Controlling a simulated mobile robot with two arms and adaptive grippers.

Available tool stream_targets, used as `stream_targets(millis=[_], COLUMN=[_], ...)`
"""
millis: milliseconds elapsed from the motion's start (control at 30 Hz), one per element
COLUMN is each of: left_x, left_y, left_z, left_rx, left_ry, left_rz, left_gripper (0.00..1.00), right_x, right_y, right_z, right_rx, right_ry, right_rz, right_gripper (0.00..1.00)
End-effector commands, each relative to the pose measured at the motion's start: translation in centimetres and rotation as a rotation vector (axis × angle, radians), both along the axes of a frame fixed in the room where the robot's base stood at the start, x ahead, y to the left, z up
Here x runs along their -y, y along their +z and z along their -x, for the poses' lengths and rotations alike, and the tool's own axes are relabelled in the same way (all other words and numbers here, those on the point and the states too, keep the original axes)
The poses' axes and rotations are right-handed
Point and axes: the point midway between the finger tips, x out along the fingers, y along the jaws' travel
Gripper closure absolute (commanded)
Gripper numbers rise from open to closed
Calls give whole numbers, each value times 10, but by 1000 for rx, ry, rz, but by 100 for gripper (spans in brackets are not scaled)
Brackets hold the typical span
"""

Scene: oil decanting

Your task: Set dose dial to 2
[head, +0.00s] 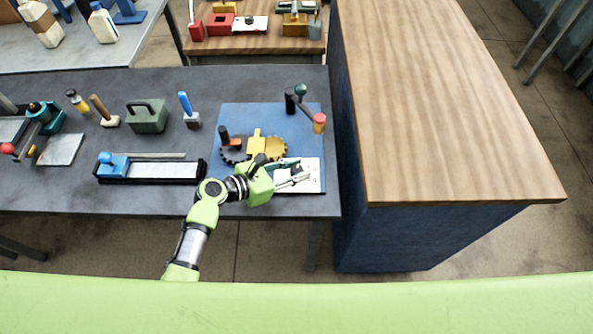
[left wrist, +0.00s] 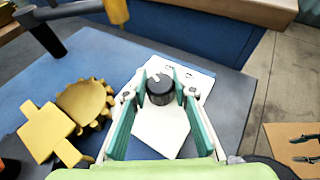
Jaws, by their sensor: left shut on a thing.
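The dose dial is a black round knob (left wrist: 160,90) with a pale pointer mark on top. It stands on a white plate (left wrist: 165,135), which also shows in the head view (head: 315,183). Small marks lie on the plate around the knob, but I cannot read the numbers. My left gripper (left wrist: 160,92) is over the plate, shut on the knob with one teal-and-grey finger on each side.
A yellow gear (left wrist: 88,102) and yellow block (left wrist: 45,131) sit left of the plate on a blue mat (head: 232,113). A black tray (head: 180,181) lies left. A wood-topped blue counter (head: 440,100) stands right.

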Motion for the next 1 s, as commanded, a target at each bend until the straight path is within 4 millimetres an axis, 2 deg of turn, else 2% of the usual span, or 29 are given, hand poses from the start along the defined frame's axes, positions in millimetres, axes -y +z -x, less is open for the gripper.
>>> stream_targets(millis=[33,500,733,1000], left_x=[-2,-1,-1,0], left_y=[-3,-4,-2,-1], left_z=[-3,-3,-2,-2], left_rx=[3,2,2,1], left_ry=[-48,-454,-582,-650], left_rz=[-5,-1,-1,-1], left_gripper=[97,97,97,97], right_x=[0,2,2,2], right_y=[-7,-47,-61,-68], right_z=[0,0,0,0], right_rx=[0,-1,-1,-1], right_ry=[0,1,0,0], right_rz=[0,2,2,2], right_gripper=[60,60,60,60])
